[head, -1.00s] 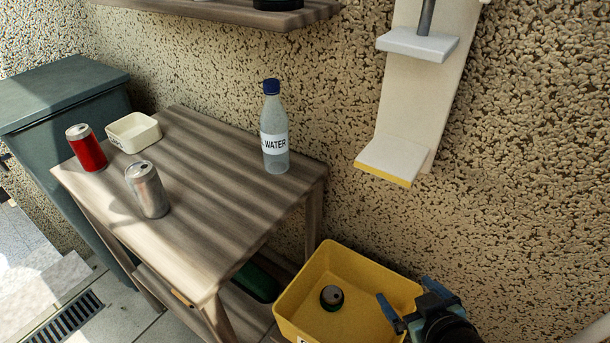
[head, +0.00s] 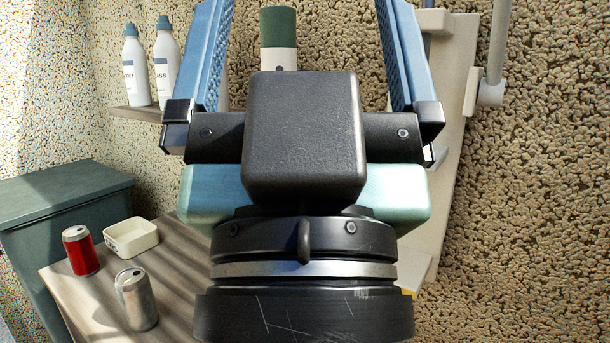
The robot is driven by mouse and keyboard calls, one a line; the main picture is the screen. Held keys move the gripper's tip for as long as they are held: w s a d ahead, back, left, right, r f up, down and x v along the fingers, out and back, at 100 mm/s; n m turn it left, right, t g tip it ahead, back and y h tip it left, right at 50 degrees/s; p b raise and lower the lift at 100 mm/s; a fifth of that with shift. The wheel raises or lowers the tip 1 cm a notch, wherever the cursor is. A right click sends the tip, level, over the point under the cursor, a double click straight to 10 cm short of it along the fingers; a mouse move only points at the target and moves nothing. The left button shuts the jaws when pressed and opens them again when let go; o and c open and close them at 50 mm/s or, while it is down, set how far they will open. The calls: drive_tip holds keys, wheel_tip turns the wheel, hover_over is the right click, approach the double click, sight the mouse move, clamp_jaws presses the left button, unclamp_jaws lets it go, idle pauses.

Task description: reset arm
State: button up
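My gripper (head: 305,45) fills the middle of the head view, raised close to the camera with its two blue fingers pointing up. The fingers are spread wide apart; their tips run out of the top of the picture. Nothing shows held between them. A green and white container (head: 278,40) shows in the gap, behind the gripper. My wrist hides much of the table and the wall behind it.
A wooden table (head: 85,310) at lower left carries a red can (head: 80,251), a silver can (head: 136,299) and a small white dish (head: 131,237). A dark green bin (head: 65,205) stands at left. Two white bottles (head: 150,65) stand on a wall shelf (head: 135,112). A white wall fixture (head: 452,130) is at right.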

wheel_tip(320, 180, up, 24)
drive_tip(key=p, duration=2.1)
drive_tip(key=shift+p, duration=0.4)
drive_tip(key=shift+w, duration=0.1)
